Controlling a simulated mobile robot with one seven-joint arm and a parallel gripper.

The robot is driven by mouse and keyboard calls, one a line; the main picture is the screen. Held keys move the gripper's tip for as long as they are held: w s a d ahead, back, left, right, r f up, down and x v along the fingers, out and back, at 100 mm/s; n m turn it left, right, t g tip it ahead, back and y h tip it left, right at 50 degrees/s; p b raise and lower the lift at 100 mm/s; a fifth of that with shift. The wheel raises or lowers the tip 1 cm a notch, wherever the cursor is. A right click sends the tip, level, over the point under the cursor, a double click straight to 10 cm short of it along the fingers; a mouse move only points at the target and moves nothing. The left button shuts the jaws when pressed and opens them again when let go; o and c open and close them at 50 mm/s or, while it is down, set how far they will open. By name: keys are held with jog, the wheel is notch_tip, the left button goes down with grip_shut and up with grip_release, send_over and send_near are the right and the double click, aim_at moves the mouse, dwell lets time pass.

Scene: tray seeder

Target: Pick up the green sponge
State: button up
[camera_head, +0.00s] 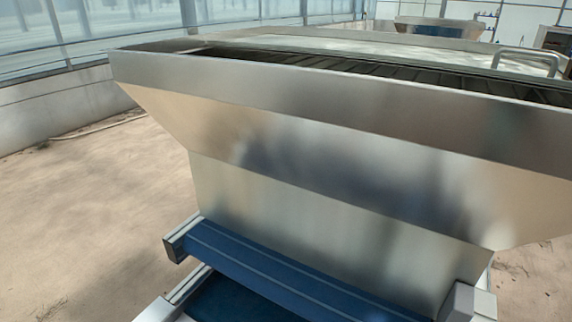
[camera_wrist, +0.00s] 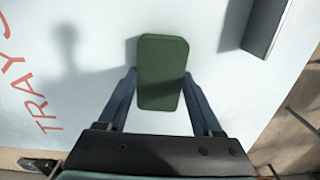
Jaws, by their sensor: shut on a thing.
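The green sponge (camera_wrist: 162,72) is a dark green rounded block in the middle of the wrist view. My gripper (camera_wrist: 161,78) is shut on it, with one blue-grey finger along each side. Behind the sponge is a pale surface (camera_wrist: 200,22) with red lettering that reads in part "TRAY". A shadow falls on this surface to the left of the sponge. I cannot tell whether the sponge touches the surface or is clear of it. Neither the sponge nor my gripper shows in the head view.
A large metal hopper (camera_head: 330,125) fills the head view above a blue conveyor bar (camera_head: 290,268). Bare floor (camera_head: 85,205) lies to its left. In the wrist view, a dark grey block (camera_wrist: 265,25) stands at the upper right, near the pale surface's edge.

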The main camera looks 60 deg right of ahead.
jog(key=shift+c, duration=0.5)
jog(key=shift+r, duration=0.1)
notch_tip(320, 180, up, 10)
dwell(0.4)
